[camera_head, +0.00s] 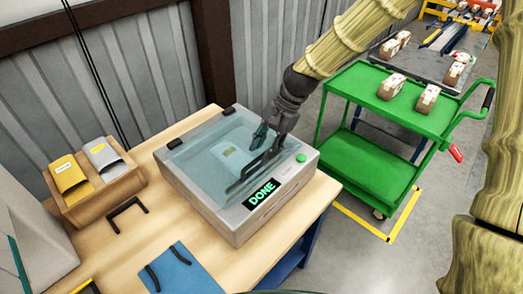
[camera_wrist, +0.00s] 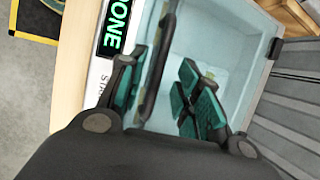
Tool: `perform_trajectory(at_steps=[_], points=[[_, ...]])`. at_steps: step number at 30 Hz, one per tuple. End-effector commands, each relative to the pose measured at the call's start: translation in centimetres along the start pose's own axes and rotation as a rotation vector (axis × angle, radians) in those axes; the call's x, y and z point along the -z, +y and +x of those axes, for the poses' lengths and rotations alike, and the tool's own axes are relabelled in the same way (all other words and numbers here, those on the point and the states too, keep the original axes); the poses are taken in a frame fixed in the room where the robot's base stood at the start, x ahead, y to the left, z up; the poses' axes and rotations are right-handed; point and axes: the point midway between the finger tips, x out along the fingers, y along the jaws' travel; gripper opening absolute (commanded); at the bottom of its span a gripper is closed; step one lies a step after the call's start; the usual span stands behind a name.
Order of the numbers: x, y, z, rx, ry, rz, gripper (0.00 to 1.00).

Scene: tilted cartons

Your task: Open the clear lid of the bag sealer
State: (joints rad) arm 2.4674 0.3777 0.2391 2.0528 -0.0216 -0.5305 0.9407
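The bag sealer (camera_head: 230,215) is a pale box on the wooden bench, with a green "DONE" display (camera_head: 262,194) and a green button (camera_head: 300,158) on its front. Its clear lid (camera_head: 200,165) lies flat over the chamber, and a pale packet (camera_head: 228,152) shows through it. A dark bar handle (camera_head: 240,181) runs along the lid's front side. My gripper (camera_head: 266,146) is over the lid by the handle's right end. In the wrist view its teal-padded fingers (camera_wrist: 160,88) are apart, with the handle (camera_wrist: 154,72) between them. I cannot tell whether either finger touches it.
A wooden box (camera_head: 105,190) with yellow and grey packets stands left of the sealer. A blue mat (camera_head: 178,272) with black handles lies in front. A green cart (camera_head: 375,105) with several small cartons stands right. A corrugated wall is behind.

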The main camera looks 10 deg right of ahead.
Motion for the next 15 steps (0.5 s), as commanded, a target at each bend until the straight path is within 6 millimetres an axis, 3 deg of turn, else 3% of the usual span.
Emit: perform_trajectory(at_steps=[6, 15], points=[[0.0, 0.1, 1.6, 0.0, 0.0, 0.001, 0.34], [0.1, 0.1, 2.3, 0.001, 0.001, 0.002, 0.34]])
